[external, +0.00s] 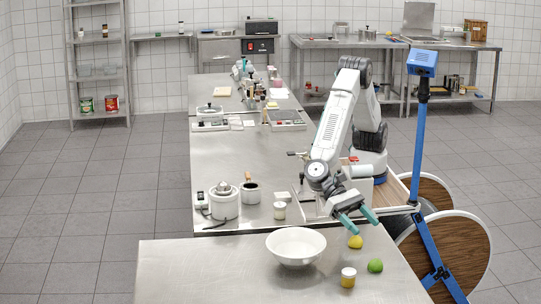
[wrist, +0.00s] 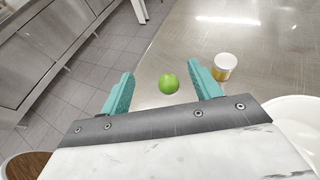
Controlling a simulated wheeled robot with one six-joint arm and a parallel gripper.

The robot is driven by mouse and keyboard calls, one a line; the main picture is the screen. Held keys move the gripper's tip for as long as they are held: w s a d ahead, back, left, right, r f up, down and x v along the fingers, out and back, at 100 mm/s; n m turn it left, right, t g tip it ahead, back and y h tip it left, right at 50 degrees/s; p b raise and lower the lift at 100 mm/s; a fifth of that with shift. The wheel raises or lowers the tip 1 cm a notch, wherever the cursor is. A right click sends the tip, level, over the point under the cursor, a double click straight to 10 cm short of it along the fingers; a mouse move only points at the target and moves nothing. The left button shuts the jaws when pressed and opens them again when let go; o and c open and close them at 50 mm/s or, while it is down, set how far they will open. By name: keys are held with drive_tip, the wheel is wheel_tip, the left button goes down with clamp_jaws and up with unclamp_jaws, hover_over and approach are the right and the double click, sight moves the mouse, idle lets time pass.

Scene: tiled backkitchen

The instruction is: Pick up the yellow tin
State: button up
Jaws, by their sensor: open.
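The yellow tin (external: 348,281), a small yellow-orange cylinder with a white top, stands upright on the near steel table, to the right of the white bowl. In the wrist view the tin (wrist: 225,69) is just right of and beyond the right finger, apart from it. My gripper (external: 360,218) is open and empty, above the table's far right part, farther back than the tin. In the wrist view its teal fingers (wrist: 161,76) are spread, with the green lime (wrist: 169,84) seen between them.
A white bowl (external: 296,234) stands left of the tin, and its rim shows in the wrist view (wrist: 290,104). The near table (external: 200,270) is bare at left.

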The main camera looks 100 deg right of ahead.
sight(350, 271)
drive_tip(key=a+r+m+t+h, duration=0.35)
drive_tip(key=a+m+t, duration=0.25)
drive_tip(key=m+t, duration=0.95)
drive_tip(key=shift+n+y, duration=0.35)
drive_tip(key=f, duration=0.8)
drive_tip(key=shift+s+a, duration=0.2)
drive_tip(key=x, duration=0.7)
drive_tip(key=shift+w+r, duration=0.15)
drive_tip(key=shift+w, duration=0.3)
drive_tip(key=c, duration=1.1)
